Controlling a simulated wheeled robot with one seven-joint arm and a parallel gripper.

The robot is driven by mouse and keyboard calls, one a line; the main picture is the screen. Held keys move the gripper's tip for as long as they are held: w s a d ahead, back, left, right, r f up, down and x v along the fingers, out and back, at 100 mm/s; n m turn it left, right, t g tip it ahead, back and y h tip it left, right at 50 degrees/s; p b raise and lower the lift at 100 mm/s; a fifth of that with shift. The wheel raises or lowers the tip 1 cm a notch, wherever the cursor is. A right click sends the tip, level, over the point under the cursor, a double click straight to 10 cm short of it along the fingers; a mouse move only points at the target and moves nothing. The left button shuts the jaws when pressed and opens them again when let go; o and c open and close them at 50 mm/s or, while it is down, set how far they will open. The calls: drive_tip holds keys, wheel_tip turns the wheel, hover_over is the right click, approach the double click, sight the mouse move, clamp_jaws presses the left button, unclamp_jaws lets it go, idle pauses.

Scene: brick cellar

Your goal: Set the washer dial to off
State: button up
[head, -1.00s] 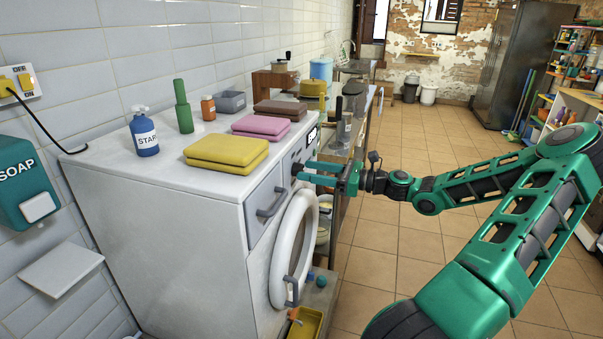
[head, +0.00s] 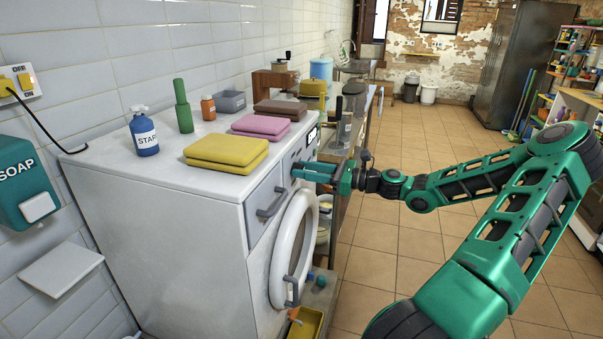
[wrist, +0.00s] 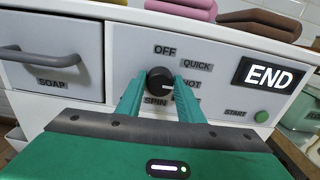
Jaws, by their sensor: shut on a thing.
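The white washer (head: 170,220) stands against the tiled wall. Its black round dial (wrist: 159,78) is on the front panel in the wrist view, ringed by the labels OFF, QUICK, HOT, SPIN and one mostly hidden label. My gripper (wrist: 161,84) is shut on the dial, with a green finger at each side. In the head view my gripper (head: 299,172) reaches the panel from the right and its fingers hide the dial.
The display (wrist: 268,76) reads END, above a green START button (wrist: 262,116). A soap drawer (wrist: 52,60) is left of the dial. The round door (head: 293,250) is below. Folded yellow towels (head: 226,152) and a spray bottle (head: 144,133) are on top. Open floor lies right.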

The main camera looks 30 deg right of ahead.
drive_tip(key=n, duration=1.4)
drive_tip(key=shift+s+a+f+n, duration=0.2)
drive_tip(key=shift+f+n, duration=0.05)
drive_tip(key=shift+n, duration=0.15)
drive_tip(key=shift+f+n, duration=0.1)
drive_tip(key=shift+n, duration=1.3)
drive_tip(key=o, duration=1)
